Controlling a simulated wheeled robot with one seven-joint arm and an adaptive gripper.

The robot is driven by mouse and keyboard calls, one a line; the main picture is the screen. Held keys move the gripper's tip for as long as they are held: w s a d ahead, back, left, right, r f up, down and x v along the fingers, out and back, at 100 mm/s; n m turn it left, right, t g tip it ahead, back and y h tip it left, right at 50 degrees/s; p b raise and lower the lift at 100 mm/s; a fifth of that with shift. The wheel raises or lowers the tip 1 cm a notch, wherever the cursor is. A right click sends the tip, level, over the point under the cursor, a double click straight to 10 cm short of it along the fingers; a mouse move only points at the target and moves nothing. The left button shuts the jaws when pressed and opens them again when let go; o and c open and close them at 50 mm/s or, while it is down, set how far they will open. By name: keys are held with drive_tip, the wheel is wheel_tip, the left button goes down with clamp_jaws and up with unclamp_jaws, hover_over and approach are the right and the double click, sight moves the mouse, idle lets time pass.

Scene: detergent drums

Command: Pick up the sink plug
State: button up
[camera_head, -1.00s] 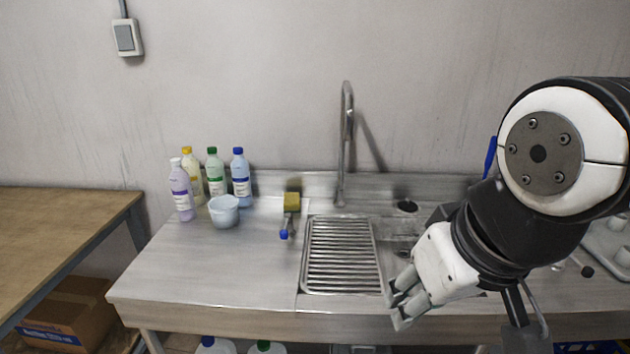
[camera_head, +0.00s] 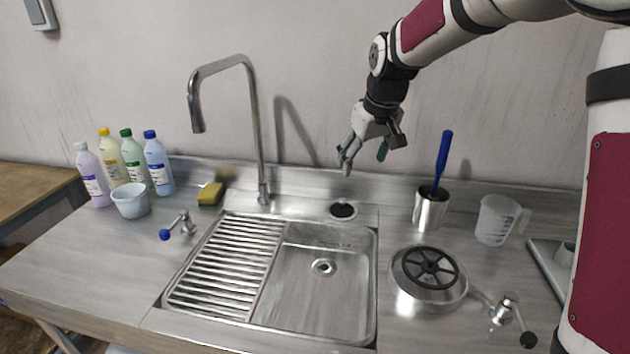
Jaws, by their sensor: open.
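A dark round piece (camera_head: 343,210), which looks like the sink plug, sits on the steel counter just behind the basin's back right edge. I cannot tell whether it lies in a ring or a hole. My gripper (camera_head: 362,162) is above and slightly behind it in the picture, pointing down, with its fingers apart and empty. It does not touch the plug. The sink basin (camera_head: 340,300) has an uncovered drain (camera_head: 323,267) in its floor and a ribbed drainboard (camera_head: 225,265) on its left.
The tall faucet (camera_head: 258,130) stands left of my gripper. A metal cup with a blue brush (camera_head: 430,210), a measuring jug (camera_head: 497,220) and a round steel drum (camera_head: 428,280) stand on the right. Several bottles (camera_head: 132,158), a white bowl (camera_head: 130,200) and a sponge (camera_head: 210,194) are on the left.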

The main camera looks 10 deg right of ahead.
approach(344, 201)
drive_tip(key=shift+y, duration=0.5)
drive_tip(key=x, duration=0.5)
drive_tip(key=shift+w+d, duration=0.15)
drive_tip(key=shift+w, duration=0.1)
drive_tip(key=shift+d+x, duration=0.15)
drive_tip(key=shift+x, duration=1.25)
drive_tip(key=shift+d+x, duration=0.2)
drive_tip(key=shift+x, duration=1.25)
drive_tip(key=shift+s+a, duration=0.1)
drive_tip(key=shift+a, duration=0.1)
drive_tip(key=shift+c, duration=0.3)
drive_tip(key=shift+s+f, duration=0.1)
drive_tip(key=c, duration=1.3)
